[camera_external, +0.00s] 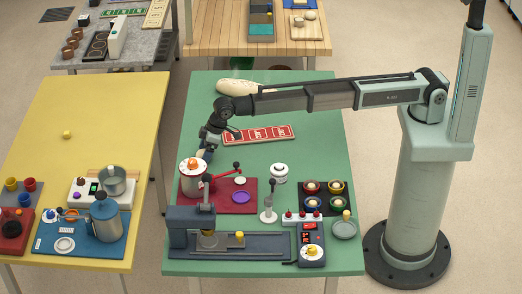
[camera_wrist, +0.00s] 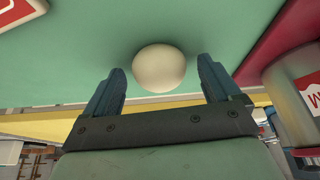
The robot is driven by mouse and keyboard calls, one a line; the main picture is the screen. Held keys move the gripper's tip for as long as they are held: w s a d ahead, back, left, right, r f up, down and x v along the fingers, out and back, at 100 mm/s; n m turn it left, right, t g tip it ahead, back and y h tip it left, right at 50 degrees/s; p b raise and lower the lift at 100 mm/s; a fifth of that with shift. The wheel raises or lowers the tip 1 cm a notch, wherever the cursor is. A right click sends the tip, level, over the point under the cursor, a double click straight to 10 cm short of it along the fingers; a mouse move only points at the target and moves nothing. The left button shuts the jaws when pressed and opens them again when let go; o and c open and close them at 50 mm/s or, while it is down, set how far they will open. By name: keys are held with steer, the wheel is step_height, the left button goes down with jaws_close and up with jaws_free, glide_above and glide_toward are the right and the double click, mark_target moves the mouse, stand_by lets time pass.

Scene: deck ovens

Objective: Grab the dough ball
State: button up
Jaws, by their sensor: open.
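The dough ball is a smooth, cream-coloured round ball (camera_wrist: 159,69) on the green table, in the upper middle of the wrist view. My gripper (camera_wrist: 159,76) is open, with one dark blue finger on each side of the ball. Gaps show between the ball and both fingers. I cannot tell how deep the ball sits between them. In the external view my gripper (camera_external: 205,148) is low over the left part of the green table, just behind the red-and-white canister. The ball is mostly hidden there; a small tan patch shows by the fingers.
The canister (camera_external: 192,181) stands close to my gripper on a dark red mat (camera_external: 243,203). A red-and-white panel (camera_external: 258,134) lies to the right, and a long pale loaf shape (camera_external: 238,87) farther back. The green table's left edge is near. Several devices crowd the front.

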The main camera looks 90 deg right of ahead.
steer(key=c, duration=1.2)
steer(key=shift+r, duration=0.15)
